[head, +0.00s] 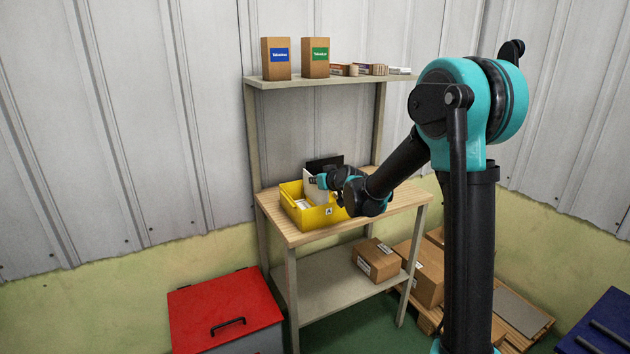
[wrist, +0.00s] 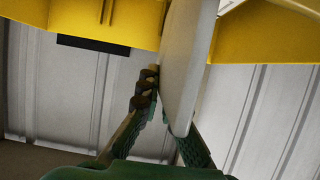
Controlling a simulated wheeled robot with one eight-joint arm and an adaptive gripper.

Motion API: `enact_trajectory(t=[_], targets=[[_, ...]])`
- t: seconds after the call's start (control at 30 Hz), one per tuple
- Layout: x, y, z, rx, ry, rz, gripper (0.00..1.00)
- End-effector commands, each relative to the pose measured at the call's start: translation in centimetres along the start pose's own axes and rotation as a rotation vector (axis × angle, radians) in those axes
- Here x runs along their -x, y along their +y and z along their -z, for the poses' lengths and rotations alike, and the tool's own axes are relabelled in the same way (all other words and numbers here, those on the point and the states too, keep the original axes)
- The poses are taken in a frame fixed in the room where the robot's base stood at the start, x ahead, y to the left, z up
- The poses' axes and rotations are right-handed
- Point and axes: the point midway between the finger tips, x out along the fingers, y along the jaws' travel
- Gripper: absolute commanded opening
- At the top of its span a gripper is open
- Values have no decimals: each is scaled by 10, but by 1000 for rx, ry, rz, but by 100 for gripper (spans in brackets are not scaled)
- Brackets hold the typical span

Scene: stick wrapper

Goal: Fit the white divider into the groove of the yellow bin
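The yellow bin (head: 322,217) stands on the wooden table top, its inside partly visible. The white divider (head: 311,187) is upright at the bin, and its lower part is hidden by the bin and my gripper. My gripper (head: 326,181) is at the divider's right side, above the bin's rim. In the wrist view, the fingers (wrist: 168,118) are on either side of the divider (wrist: 184,68), shut on its near edge. Yellow bin walls (wrist: 233,46) show on both sides of the divider there. Whether the divider sits in the groove cannot be told.
A dark panel (head: 325,163) stands behind the bin. The shelf above (head: 300,81) holds two brown boxes and smaller packs. The table top (head: 402,199) is clear to the right. A red-lidded box (head: 225,305) stands at the lower left, with cartons (head: 377,260) below the table.

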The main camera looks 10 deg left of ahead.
Motion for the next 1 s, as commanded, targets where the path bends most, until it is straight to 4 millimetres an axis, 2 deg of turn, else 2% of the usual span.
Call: enact_trajectory(t=[0.43,0.5,0.63,1.0], targets=[[-4,0,-9,0,0,0,0],[-4,0,-9,0,0,0,12],[-4,0,-9,0,0,0,26],[-2,0,-5,0,0,0,26]])
